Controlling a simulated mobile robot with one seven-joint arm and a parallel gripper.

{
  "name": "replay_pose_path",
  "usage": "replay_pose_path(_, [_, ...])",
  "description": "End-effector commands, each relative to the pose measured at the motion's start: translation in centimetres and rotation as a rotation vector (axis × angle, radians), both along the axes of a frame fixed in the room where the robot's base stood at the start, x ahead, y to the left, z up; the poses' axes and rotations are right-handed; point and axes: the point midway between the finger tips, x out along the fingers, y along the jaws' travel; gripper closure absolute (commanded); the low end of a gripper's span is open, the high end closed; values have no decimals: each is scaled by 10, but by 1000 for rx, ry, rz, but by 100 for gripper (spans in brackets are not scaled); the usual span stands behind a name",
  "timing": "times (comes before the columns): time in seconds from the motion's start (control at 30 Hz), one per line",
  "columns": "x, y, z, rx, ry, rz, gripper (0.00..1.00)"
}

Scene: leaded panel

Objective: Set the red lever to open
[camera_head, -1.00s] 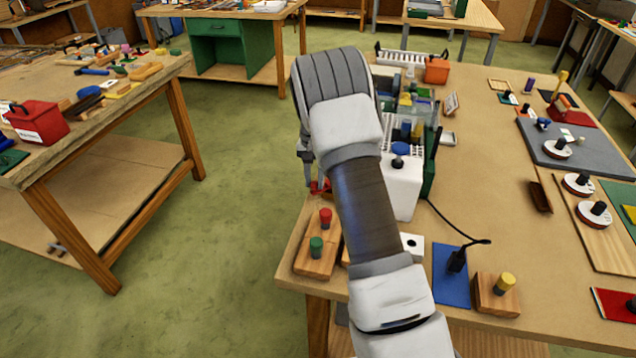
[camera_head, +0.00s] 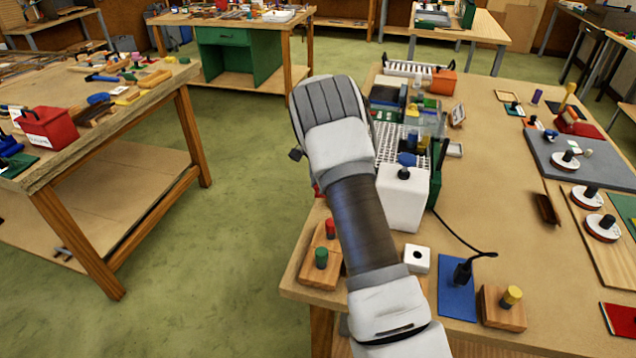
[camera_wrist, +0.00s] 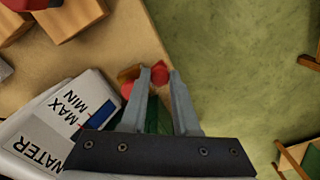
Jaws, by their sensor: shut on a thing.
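The red lever (camera_wrist: 160,73) shows in the wrist view as a small red piece between my gripper's fingertips. My gripper (camera_wrist: 159,77) is shut on it, near the table's edge. A second red part (camera_wrist: 127,90) shows just left of the left finger, and a green part (camera_wrist: 158,118) lies below, between the fingers. In the head view only a sliver of red (camera_head: 318,190) shows beside my arm; my arm hides the fingers and most of the lever. I cannot tell the lever's setting.
A white water tank (camera_wrist: 65,120) marked MAX and MIN stands close left of my fingers; it also shows in the head view (camera_head: 403,200). Wooden blocks with red and green knobs (camera_head: 321,265) sit at the table's near corner. Green floor lies open left.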

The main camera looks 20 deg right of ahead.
Motion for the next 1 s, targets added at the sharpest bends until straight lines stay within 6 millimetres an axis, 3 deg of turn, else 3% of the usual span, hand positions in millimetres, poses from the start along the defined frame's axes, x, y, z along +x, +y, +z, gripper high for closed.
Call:
replay_pose_path(0.33, [1, 0, 1, -1, -4, -1, 100])
replay_pose_path(0.37, [1, 0, 1, -1, -4, -1, 67])
replay_pose_path(0.5, [1, 0, 1, -1, -3, -1, 42])
replay_pose_path(0.83, [0, 0, 2, 0, -1, -1, 41])
replay_pose_path(1.0, [1, 0, 20, -1, -4, 0, 41])
